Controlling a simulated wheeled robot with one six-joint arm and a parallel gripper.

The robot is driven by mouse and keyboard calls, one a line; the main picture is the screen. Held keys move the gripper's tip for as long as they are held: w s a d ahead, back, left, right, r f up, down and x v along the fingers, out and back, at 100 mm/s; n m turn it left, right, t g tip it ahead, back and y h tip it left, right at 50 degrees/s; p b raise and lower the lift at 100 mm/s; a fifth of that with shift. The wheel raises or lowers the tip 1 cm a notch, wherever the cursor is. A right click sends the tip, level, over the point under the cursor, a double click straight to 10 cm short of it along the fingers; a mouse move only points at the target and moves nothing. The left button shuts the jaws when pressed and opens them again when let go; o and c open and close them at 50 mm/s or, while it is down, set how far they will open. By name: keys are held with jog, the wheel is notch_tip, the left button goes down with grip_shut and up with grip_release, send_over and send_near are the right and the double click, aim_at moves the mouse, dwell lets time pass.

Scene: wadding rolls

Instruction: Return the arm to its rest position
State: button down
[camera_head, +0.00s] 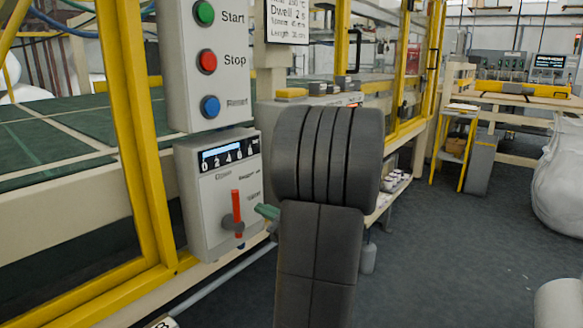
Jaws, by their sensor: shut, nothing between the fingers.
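My arm's dark grey links fill the middle of the view and hide most of my gripper. Only a small green tip of my gripper (267,212) shows at the arm's left edge. It is shut and empty, just right of a red lever (237,207) on a grey control box (205,190). The lever stands nearly upright. A small gap shows between the tip and the lever, though depth is hard to judge.
A panel above holds a green Start button (204,13), a red Stop button (207,61) and a blue Reset button (210,106). A yellow machine frame (135,150) stands at left. Open grey floor (460,255) lies right, with a white bag (558,185) at its edge.

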jog(key=f+m, duration=0.2)
jog(key=shift+w+m, duration=0.2)
jog(key=shift+m, duration=0.2)
jog(key=shift+d, duration=0.15)
